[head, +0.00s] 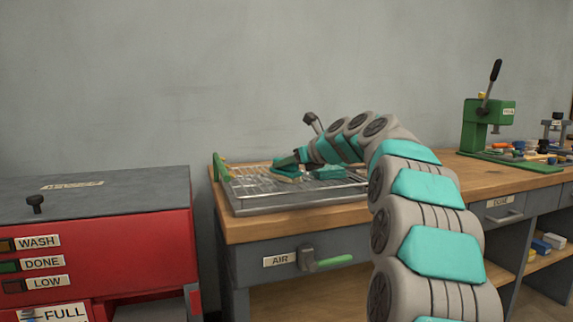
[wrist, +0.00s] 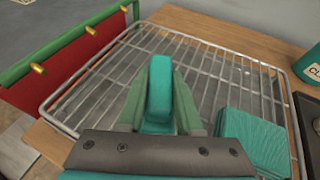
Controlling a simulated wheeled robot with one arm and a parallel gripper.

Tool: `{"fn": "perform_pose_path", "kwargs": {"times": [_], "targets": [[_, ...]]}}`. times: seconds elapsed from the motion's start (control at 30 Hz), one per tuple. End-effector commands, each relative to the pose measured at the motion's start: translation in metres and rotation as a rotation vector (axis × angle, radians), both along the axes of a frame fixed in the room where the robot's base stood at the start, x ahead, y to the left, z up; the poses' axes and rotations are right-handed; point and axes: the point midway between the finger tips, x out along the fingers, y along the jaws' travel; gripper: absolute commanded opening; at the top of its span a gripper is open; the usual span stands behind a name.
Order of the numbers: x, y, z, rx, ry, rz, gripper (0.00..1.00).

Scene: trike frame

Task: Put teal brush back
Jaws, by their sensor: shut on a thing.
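My gripper (wrist: 160,98) is shut on a teal piece (wrist: 159,82), which looks like the teal brush. Its rounded end stands up between the two green fingers, and its lower part is hidden by the fingers. The gripper is over the wire rack; I cannot tell whether the brush touches the wires. In the head view my gripper (head: 287,170) is small, over the left half of the rack, and the brush is hard to make out there. A green rail with brass pegs (wrist: 75,45) runs along the rack's left side; it also shows in the head view (head: 222,168).
The wire rack (wrist: 215,60) lies on a wooden bench (head: 245,229). A teal folded cloth or pad (wrist: 253,138) lies on its right side. A teal container (wrist: 309,66) stands to the right. A red washing unit (head: 110,240) stands left of the bench. A green press (head: 490,125) is far right.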

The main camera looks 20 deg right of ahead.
Motion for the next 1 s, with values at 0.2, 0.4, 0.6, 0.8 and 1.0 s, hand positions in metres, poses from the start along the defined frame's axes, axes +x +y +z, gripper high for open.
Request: {"fn": "perform_pose_path", "kwargs": {"times": [0.2, 0.4, 0.6, 0.8, 1.0], "targets": [[0.000, -0.001, -0.003, -0.001, -0.002, -0.001, 0.39], [0.000, 0.000, -0.003, 0.000, -0.001, -0.001, 0.61], [0.000, 0.000, -0.003, 0.000, 0.000, -0.001, 0.65], [0.000, 0.000, -0.003, 0.000, 0.000, 0.000, 0.65], [-0.014, -0.005, 0.007, 0.001, -0.001, 0.000, 0.65]]}}
